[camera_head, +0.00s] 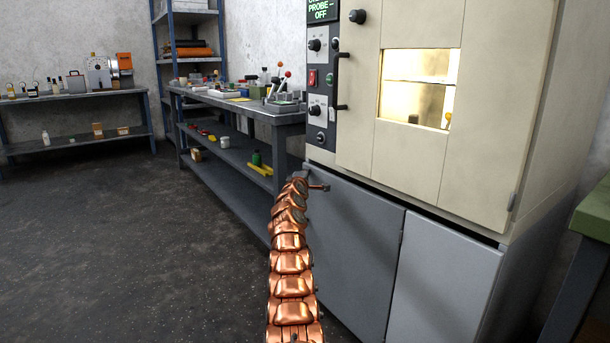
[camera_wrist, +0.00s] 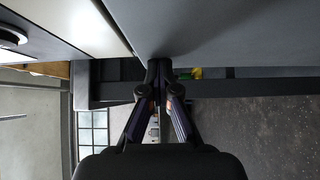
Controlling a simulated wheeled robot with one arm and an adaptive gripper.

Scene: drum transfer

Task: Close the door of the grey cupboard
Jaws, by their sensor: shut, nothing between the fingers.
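The grey cupboard (camera_head: 442,285) stands under the cream oven. Its darker grey door (camera_head: 355,255) is the left front panel, with its right edge beside the lighter panel. The door looks nearly in line with the front; I cannot tell whether a small gap remains. My arm reaches up to the door's upper left corner, and its end hides part of that edge. In the wrist view, my gripper (camera_wrist: 161,66) has its fingertips together and empty, close to the edge of the grey door surface (camera_wrist: 225,30). I cannot tell whether they touch it.
The cream oven (camera_head: 410,160) has a lit window and black handles. A workbench (camera_head: 235,165) with tools and shelves stands behind, left of the cupboard. A green-topped table (camera_head: 592,210) edges in at right. The dark floor (camera_head: 130,250) at left is clear.

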